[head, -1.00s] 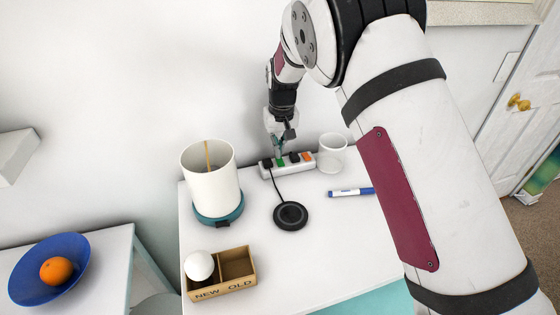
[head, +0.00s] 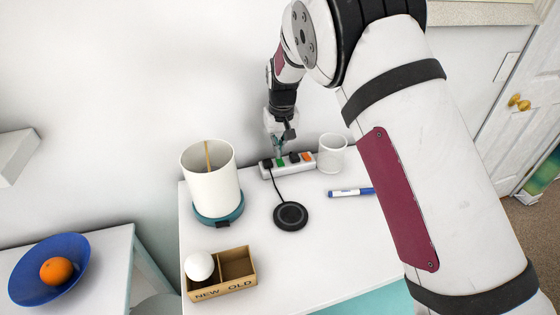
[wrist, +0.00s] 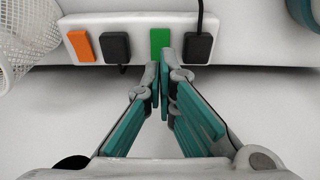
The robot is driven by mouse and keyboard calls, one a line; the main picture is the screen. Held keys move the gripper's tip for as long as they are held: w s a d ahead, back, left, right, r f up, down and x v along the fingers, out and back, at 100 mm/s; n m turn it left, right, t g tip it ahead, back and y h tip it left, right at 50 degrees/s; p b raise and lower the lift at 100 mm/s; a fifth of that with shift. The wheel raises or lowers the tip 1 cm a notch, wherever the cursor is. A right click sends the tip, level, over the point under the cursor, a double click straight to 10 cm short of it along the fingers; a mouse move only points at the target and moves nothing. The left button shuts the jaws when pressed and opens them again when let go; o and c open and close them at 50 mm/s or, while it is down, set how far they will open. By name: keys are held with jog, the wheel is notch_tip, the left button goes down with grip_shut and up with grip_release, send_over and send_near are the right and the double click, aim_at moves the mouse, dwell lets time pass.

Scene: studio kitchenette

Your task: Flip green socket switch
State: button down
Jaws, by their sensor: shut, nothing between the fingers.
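The white power strip (head: 266,173) lies at the back of the white table against the wall. Its green switch (wrist: 160,39) sits between two black plugs in the wrist view, and shows small in the head view (head: 281,163). An orange switch (wrist: 81,46) is at the strip's left end in the wrist view. My gripper (wrist: 160,72) is shut and empty, its fingertips at the lower edge of the green switch. I cannot tell whether they touch it. In the head view my gripper (head: 277,150) points down just above the strip.
A black round charging pad (head: 290,215) is wired to the strip.

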jog(key=shift+f+b, duration=0.3)
jog(key=shift+f, duration=0.75)
dwell(0.9)
jog(key=shift+r+p, duration=0.3)
jog(key=shift+r, duration=3.2)
jog(key=shift+r, duration=0.1)
jog(key=s+d+r+m+t, duration=0.2)
jog(key=s+d+r+m, duration=0.1)
jog(key=s+d+r, duration=1.5)
jog(key=s+d, duration=0.4)
jog(key=s, duration=0.6)
jog(key=s+d+m+t, duration=0.1)
jog(key=s+d, duration=0.2)
jog(key=s, duration=0.7)
jog(key=shift+d+f+m+h, duration=0.15)
jog(key=shift+d+m+h, duration=0.15)
jog(key=shift+d+h, duration=0.1)
